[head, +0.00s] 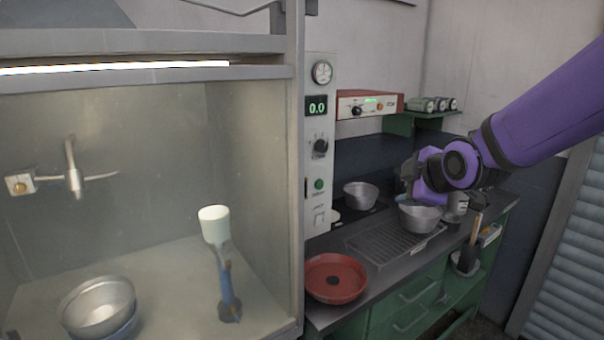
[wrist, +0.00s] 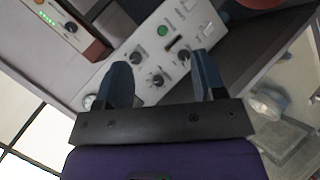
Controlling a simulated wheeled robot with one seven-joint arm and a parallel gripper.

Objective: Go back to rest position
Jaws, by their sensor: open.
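My gripper (wrist: 160,82) is open and empty in the wrist view, its two dark blue fingers apart with the control panel (wrist: 165,50) behind them. In the head view my purple arm comes in from the right, and its wrist is above the bench. The fingers are hard to make out there. A metal pan (head: 418,219) stands on the bench just below my wrist. Another metal pan (head: 360,195) stands farther back to the left.
A red dish (head: 336,279) sits at the bench's front left, beside a drain grid (head: 392,243).

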